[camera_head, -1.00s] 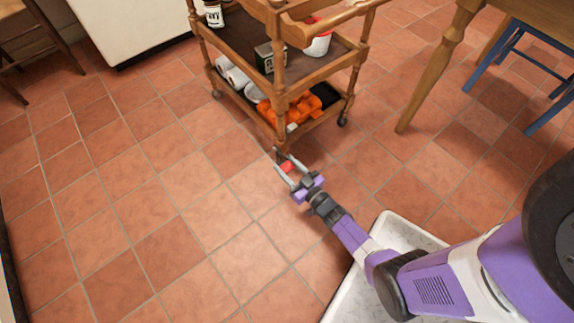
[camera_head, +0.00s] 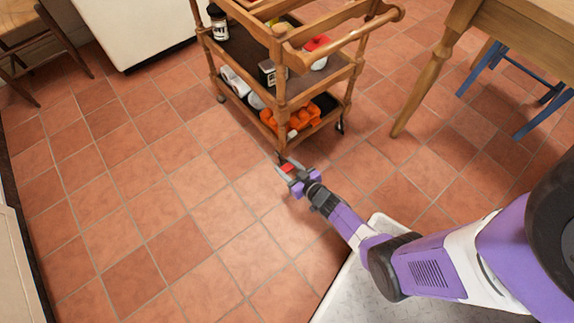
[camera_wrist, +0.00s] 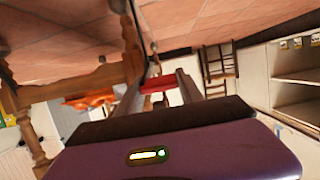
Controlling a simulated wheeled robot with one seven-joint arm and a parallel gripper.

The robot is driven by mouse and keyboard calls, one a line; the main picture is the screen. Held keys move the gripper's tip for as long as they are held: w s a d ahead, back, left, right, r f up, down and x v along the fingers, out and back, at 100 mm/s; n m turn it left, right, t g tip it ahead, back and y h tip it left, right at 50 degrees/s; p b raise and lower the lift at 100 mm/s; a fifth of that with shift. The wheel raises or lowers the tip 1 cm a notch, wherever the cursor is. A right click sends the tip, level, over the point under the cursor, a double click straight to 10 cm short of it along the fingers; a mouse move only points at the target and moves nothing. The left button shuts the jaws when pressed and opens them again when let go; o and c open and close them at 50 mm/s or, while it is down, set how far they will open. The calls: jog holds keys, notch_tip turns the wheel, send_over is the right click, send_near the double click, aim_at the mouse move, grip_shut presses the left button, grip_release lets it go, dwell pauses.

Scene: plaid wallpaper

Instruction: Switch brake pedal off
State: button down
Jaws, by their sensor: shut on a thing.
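A small red brake pedal (camera_head: 287,168) shows at the foot of the wooden trolley (camera_head: 280,95), by its nearest leg. My gripper (camera_head: 286,166) is low over the floor at that leg, its fingers on either side of the red part and shut on it. In the wrist view the red pedal (camera_wrist: 158,84) lies between the two grey fingers, with a dark part of the caster (camera_wrist: 152,66) just beyond. The fingers hide part of the pedal and caster, so the pedal's tilt cannot be told.
A wooden table leg (camera_head: 425,85) and blue chair (camera_head: 520,90) stand at the right, a white cabinet (camera_head: 145,25) at the back. The tiled floor at left is clear.

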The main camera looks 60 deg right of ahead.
jog(key=shift+w+r+g+p, duration=0.25)
jog(key=shift+r+g+p, duration=0.15)
jog(key=shift+r+p, duration=0.4)
jog(key=shift+w+d+r+p, duration=0.2)
jog(key=shift+w+r+p, duration=0.3)
jog(key=shift+r+p, duration=0.15)
jog(key=shift+w+d+r+p, duration=0.25)
jog(key=shift+w+r+p, duration=0.1)
jog(key=shift+w+r, duration=0.35)
jog(key=shift+w, duration=0.1)
jog(key=c, duration=0.8)
grip_release()
jog(key=shift+o, duration=0.2)
jog(key=shift+f, duration=0.2)
jog(key=shift+s+a, duration=0.1)
jog(key=shift+s, duration=0.2)
